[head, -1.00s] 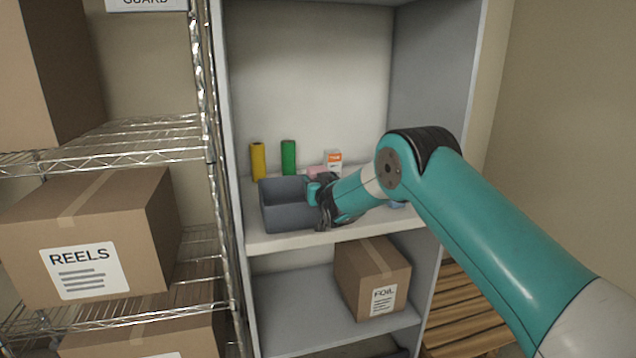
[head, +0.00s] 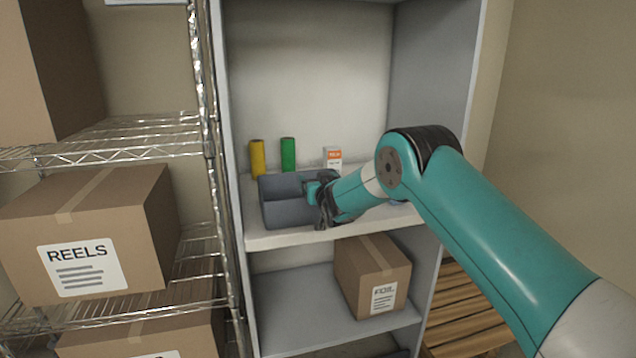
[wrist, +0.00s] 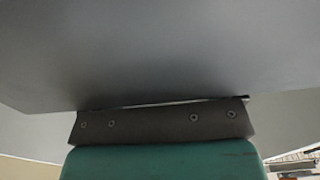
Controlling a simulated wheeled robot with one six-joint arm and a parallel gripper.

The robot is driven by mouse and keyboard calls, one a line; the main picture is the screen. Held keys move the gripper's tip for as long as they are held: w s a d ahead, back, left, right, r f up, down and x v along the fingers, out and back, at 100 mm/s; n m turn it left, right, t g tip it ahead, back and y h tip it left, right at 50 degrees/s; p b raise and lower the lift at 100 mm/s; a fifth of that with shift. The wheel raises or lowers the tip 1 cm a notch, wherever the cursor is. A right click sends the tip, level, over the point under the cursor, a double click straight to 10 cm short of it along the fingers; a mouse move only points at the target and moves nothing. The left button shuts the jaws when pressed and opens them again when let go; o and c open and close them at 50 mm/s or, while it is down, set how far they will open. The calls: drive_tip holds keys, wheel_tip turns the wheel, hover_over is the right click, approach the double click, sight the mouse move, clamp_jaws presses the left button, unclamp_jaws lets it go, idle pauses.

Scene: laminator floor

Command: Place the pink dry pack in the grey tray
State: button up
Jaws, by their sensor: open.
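The grey tray (head: 285,217) stands on the white shelf at the left of the cabinet. My gripper (head: 320,200) is at the tray's right end, over or against its rim, and hides that part of the tray. The gripper is open; its fingertips are mostly hidden by its own body. The pink dry pack does not show in either view now. I cannot tell whether it lies inside the tray. The wrist view is filled by a plain grey surface close ahead.
A yellow cylinder (head: 257,158), a green cylinder (head: 288,155) and an orange-and-white box (head: 333,158) stand behind the tray. Cabinet walls bound the shelf at both sides. A FOIL carton (head: 372,275) sits on the shelf below. A wire rack (head: 215,180) stands left.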

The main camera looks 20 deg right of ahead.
drive_tip(key=shift+f, duration=0.15)
drive_tip(key=shift+r+p, duration=0.3)
drive_tip(key=shift+p, duration=0.2)
drive_tip(key=shift+r+p, duration=0.55)
drive_tip(key=shift+p, duration=0.1)
drive_tip(key=s+a+r+n+g+y+b, duration=0.1)
drive_tip(key=s+g, duration=0.5)
drive_tip(key=s, duration=1.3)
drive_tip(key=s+a+r+n+g+y+b, duration=0.1)
drive_tip(key=s+g, duration=0.5)
drive_tip(key=s, duration=1.3)
drive_tip(key=s+a+r+n+g+y+b, duration=0.1)
drive_tip(key=s+a+n+g, duration=0.4)
drive_tip(key=s, duration=1.4)
wheel_tip(320, 180, up, 2)
drive_tip(key=shift+a+r+g+y, duration=0.2)
drive_tip(key=shift+a+g+y, duration=0.3)
drive_tip(key=shift+a+y, duration=0.1)
